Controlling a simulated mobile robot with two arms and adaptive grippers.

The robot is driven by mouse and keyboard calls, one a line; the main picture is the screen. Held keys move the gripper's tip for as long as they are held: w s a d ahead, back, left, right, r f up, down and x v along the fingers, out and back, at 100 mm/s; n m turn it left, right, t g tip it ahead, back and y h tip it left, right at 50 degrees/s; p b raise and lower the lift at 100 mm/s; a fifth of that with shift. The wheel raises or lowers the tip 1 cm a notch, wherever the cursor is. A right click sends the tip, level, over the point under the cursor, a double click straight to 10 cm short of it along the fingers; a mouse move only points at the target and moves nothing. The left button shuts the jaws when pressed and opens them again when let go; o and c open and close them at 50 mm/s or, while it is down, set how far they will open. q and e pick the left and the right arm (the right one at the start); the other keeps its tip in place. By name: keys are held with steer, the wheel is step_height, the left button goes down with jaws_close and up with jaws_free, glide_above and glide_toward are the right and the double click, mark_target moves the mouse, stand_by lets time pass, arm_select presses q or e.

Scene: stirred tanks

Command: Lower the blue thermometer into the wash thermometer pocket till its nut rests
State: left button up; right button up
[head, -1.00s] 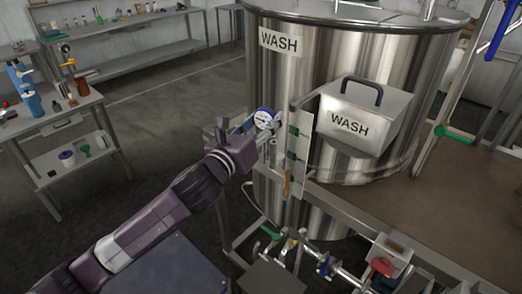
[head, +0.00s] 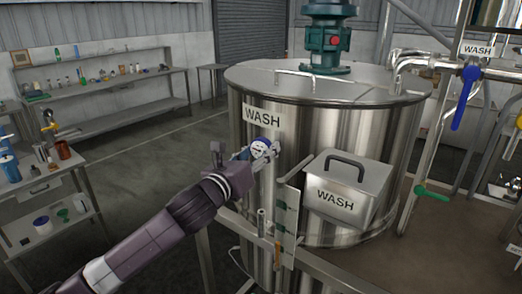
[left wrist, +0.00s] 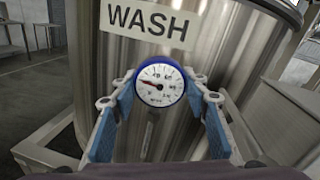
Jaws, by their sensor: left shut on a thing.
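The blue thermometer (head: 260,147) has a white round dial with a blue rim. My left gripper (head: 262,152) is shut on it, beside the tank front and just below the upper WASH label. In the left wrist view the dial (left wrist: 160,85) faces the camera between the two blue-padded fingers. Its stem and nut are mostly hidden behind the dial and gripper. A short upright metal tube (head: 261,222), which may be the wash thermometer pocket, stands below the gripper, left of a pale upright plate (head: 287,222). I cannot see the stem inside any pocket. My right gripper is out of view.
The steel WASH tank (head: 310,125) stands close behind the gripper. A metal box labelled WASH (head: 345,190) is to its right. Pipes with a blue valve handle (head: 465,98) are further right. A bench (head: 110,85) and open floor lie at left.

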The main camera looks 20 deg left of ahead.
arm_select(q)
steer(key=shift+f+b, duration=4.5)
steer(key=shift+f, duration=2.85)
steer(key=o, duration=1.3)
steer(key=s, duration=0.4)
steer(key=s+a, duration=0.1)
steer(key=s, duration=0.3)
steer(key=s+a, duration=0.1)
steer(key=s, duration=0.3)
steer(key=shift+a, duration=0.15)
steer(key=shift+f, duration=0.1)
